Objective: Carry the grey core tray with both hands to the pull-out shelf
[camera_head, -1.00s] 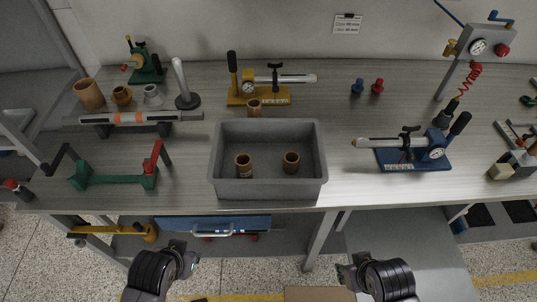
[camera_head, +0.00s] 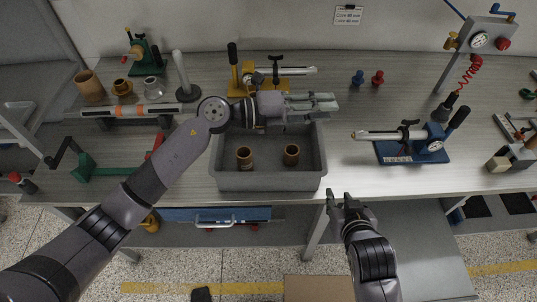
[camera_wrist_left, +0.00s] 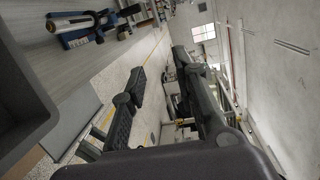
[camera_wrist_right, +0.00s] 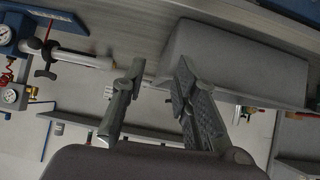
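The grey core tray (camera_head: 235,182) sits on the workbench near its front edge, with two brown cores (camera_head: 245,157) (camera_head: 291,154) inside. My left gripper (camera_head: 332,103) reaches over the tray's back right corner, fingers apart and empty; its arm hides part of the back rim. The left wrist view shows the spread fingers (camera_wrist_left: 165,100). My right gripper (camera_head: 339,197) is in front of the bench, just right of the tray's front right corner, open and empty. The right wrist view shows its parted fingers (camera_wrist_right: 152,92) near the tray's wall (camera_wrist_right: 235,70). A grey lower surface (camera_head: 420,250), possibly the pull-out shelf, lies at lower right.
A blue clamp fixture (camera_head: 412,150) stands right of the tray, a yellow one (camera_head: 262,80) behind it. A green stand (camera_head: 95,172) is to the left, near my left arm. A blue drawer (camera_head: 175,215) is under the bench. Bench between tray and blue fixture is clear.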

